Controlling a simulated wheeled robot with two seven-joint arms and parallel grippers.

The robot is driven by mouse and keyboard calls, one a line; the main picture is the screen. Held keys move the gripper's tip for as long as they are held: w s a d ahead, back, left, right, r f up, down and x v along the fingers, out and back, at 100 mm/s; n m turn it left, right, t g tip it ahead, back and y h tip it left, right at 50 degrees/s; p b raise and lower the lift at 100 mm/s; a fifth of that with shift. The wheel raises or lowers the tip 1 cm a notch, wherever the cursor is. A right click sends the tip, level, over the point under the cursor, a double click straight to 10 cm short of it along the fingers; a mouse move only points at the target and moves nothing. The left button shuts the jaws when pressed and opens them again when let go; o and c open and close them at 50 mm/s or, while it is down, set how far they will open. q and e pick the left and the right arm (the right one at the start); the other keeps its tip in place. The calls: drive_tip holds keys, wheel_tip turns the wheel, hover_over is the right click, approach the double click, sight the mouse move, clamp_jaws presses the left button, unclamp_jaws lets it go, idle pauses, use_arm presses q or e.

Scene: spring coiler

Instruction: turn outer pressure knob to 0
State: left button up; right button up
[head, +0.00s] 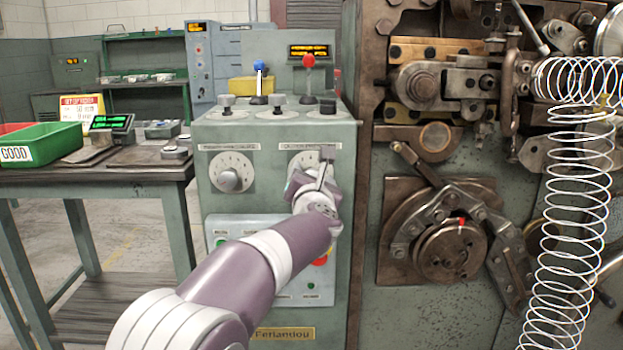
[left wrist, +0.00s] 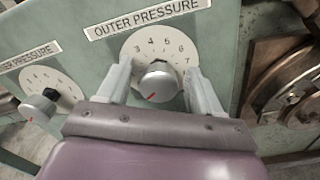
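The outer pressure knob (left wrist: 158,82) is a round silver knob with a red mark on a pale numbered dial (left wrist: 155,45). In the left wrist view its red mark points down and to the left, and the numbers 3 to 7 show above it. My left gripper (left wrist: 158,88) is open, with one finger on each side of the knob and what look like small gaps. In the head view my left gripper (head: 318,180) covers most of that dial (head: 303,161). The lower part of the dial is hidden. My right gripper is not in view.
A second pressure knob (head: 232,179) sits on the panel to the left; it also shows in the left wrist view (left wrist: 38,107). Levers with blue (head: 259,66) and red (head: 308,61) balls stand above. The coiler mechanism (head: 450,245) and a wire spring (head: 575,220) are at right.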

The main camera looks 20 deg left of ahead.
use_arm(q)
drive_tip(key=v, duration=1.2)
drive_tip(key=shift+s+p, duration=0.4)
drive_tip(key=shift+p, duration=0.05)
drive_tip(key=shift+d, duration=0.1)
